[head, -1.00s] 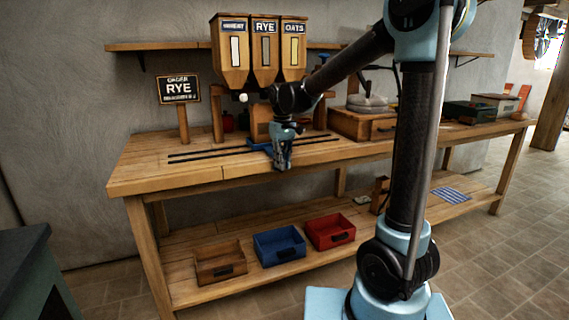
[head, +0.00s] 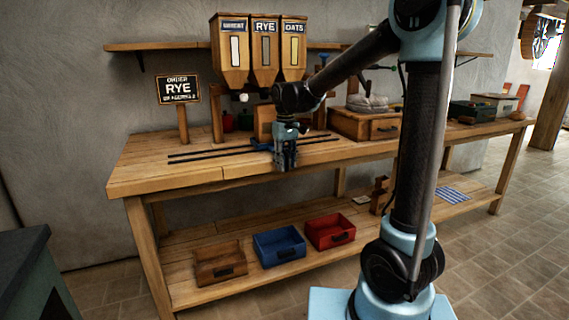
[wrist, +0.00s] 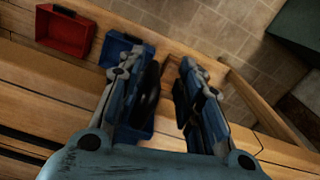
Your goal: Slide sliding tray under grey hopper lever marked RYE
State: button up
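The sliding tray (head: 261,146) is a small blue piece on two dark rails on the bench, partly hidden by my gripper. My gripper (head: 285,165) points down beside it, near the bench's front edge. In the wrist view my gripper (wrist: 167,95) has its fingers apart with no object visible between them; I cannot tell whether it touches the tray. The RYE hopper (head: 265,50) is the middle of three wooden hoppers and has a grey window. Its lever is not visible, with my arm in front of that area. A white knob (head: 243,98) hangs under the left hopper.
A sign (head: 179,89) reading RYE stands at the bench's left. A wooden drawer box (head: 363,124) stands right of the rails. Brown (head: 220,264), blue (head: 279,245) and red (head: 330,231) bins sit on the lower shelf. The bench's front left is clear.

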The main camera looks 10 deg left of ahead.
jog(key=shift+r, duration=0.1)
notch_tip(320, 180, up, 12)
jog(key=shift+f, duration=0.15)
dwell(0.6)
jog(key=s+d+f+m+t, duration=0.1)
jog(key=s+d+f+m, duration=0.15)
jog(key=s+d, duration=0.45)
jog(key=s+d+f+m, duration=0.1)
jog(key=s+d+f, duration=0.15)
jog(key=d, duration=0.95)
jog(key=s+d+f+m, duration=0.2)
jog(key=s+d+f, duration=0.4)
jog(key=s+f, duration=0.1)
jog(key=s+d+f+m+t, duration=0.1)
jog(key=s+d+f+m, duration=0.1)
jog(key=s+d+f, duration=0.4)
notch_tip(320, 180, down, 4)
jog(key=shift+s+f, duration=0.25)
jog(key=shift+s, duration=0.9)
jog(key=shift+m, duration=0.25)
